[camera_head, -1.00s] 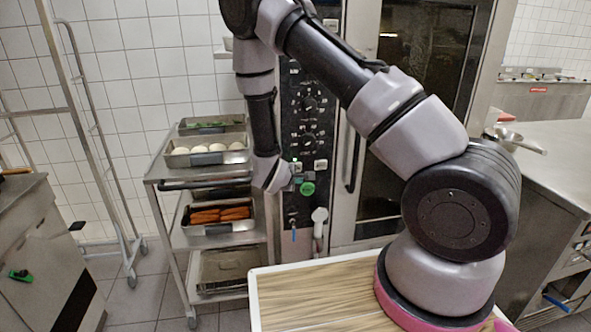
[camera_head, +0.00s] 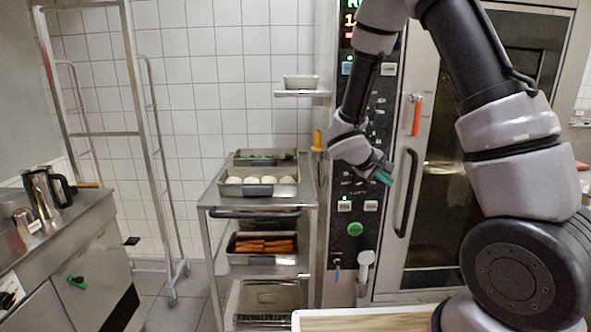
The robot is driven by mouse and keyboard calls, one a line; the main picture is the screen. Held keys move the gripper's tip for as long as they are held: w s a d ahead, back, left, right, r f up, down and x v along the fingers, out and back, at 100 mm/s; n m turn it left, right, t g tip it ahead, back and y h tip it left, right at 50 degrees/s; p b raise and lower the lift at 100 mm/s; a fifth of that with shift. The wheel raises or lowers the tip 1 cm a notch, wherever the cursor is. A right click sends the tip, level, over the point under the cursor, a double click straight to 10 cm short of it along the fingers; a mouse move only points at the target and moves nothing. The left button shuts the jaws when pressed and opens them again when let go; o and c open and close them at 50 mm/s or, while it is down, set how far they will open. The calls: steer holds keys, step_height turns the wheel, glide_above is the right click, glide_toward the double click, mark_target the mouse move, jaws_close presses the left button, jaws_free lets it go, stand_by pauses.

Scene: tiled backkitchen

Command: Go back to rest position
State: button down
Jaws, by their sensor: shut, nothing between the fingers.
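My arm reaches in from the right and bends down at the elbow. My gripper (camera_head: 384,174) hangs in front of the oven's control panel (camera_head: 350,212). It points down and to the right, and its fingers look shut and empty. Its fingertips are small and greenish. The gripper is above the round green button and left of the oven door handle (camera_head: 406,192), and I cannot tell whether it touches the panel.
A steel trolley (camera_head: 212,196) left of the oven holds trays of white round items (camera_head: 262,180) and orange items (camera_head: 265,246). A tall rack (camera_head: 130,60) stands behind left. A counter (camera_head: 75,232) with a steel jug (camera_head: 42,188) is at far left. My wooden-topped base fills the bottom.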

steer(key=s+d+r+m+g+y, duration=0.35)
steer(key=s+r+m, duration=0.25)
steer(key=s+r, duration=0.65)
steer(key=s+a+r+m+t+y, duration=0.3)
steer(key=s+a+r+t+y, duration=0.2)
steer(key=s+r, duration=0.6)
steer(key=shift+a+r+y, duration=0.5)
steer(key=shift+a+y, duration=0.25)
steer(key=shift+y, duration=0.3)
